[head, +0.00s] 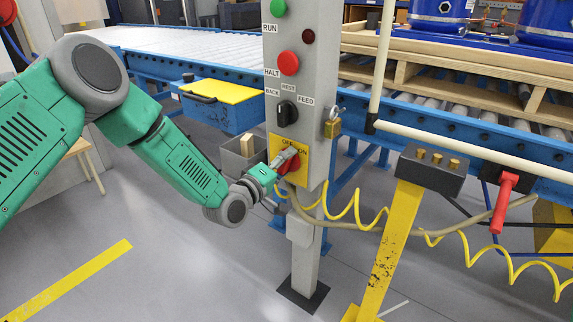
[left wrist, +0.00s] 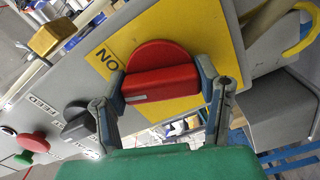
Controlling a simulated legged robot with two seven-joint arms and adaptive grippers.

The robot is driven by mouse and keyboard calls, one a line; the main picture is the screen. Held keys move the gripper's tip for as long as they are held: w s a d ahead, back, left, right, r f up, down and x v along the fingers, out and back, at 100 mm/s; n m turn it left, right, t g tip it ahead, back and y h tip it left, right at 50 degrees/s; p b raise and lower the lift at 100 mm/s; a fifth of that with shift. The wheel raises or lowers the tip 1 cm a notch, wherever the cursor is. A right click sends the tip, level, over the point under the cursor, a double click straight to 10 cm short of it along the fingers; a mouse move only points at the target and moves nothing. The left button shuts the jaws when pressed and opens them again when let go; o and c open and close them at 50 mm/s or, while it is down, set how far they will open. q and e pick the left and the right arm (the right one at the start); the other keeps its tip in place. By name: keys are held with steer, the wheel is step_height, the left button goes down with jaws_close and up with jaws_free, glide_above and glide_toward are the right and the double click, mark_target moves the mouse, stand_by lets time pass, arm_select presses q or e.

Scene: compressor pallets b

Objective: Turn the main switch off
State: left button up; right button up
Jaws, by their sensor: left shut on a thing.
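The main switch is a red rotary knob (left wrist: 161,72) on a yellow plate (left wrist: 203,45), low on a grey control post (head: 302,207). In the head view the yellow plate (head: 303,148) carries OFF and ON lettering, and the red knob (head: 290,165) is partly hidden by my gripper. My left gripper (head: 283,160) reaches it from the left. In the left wrist view its two fingers (left wrist: 165,88) are shut on the knob's raised grip, one on each side. The knob's exact setting is hard to read. My right gripper is not in view.
Above the plate are a black selector (head: 287,112), a red HALT button (head: 288,63) and a green RUN button (head: 273,7). A yellow coiled hose (head: 345,212) hangs right of the post. A roller conveyor runs behind.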

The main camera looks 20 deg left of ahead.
arm_select(q)
steer(key=shift+a+f+n+b, duration=0.1)
steer(key=shift+n+b, duration=0.15)
steer(key=shift+n, duration=0.7)
steer(key=shift+a+f+n+b, duration=0.1)
steer(key=shift+n+b, duration=0.1)
steer(key=shift+n, duration=0.75)
steer(key=shift+s, duration=0.1)
steer(key=o, duration=1.2)
steer(key=shift+c, duration=0.2)
steer(key=shift+a, duration=0.1)
steer(key=v, duration=1.2)
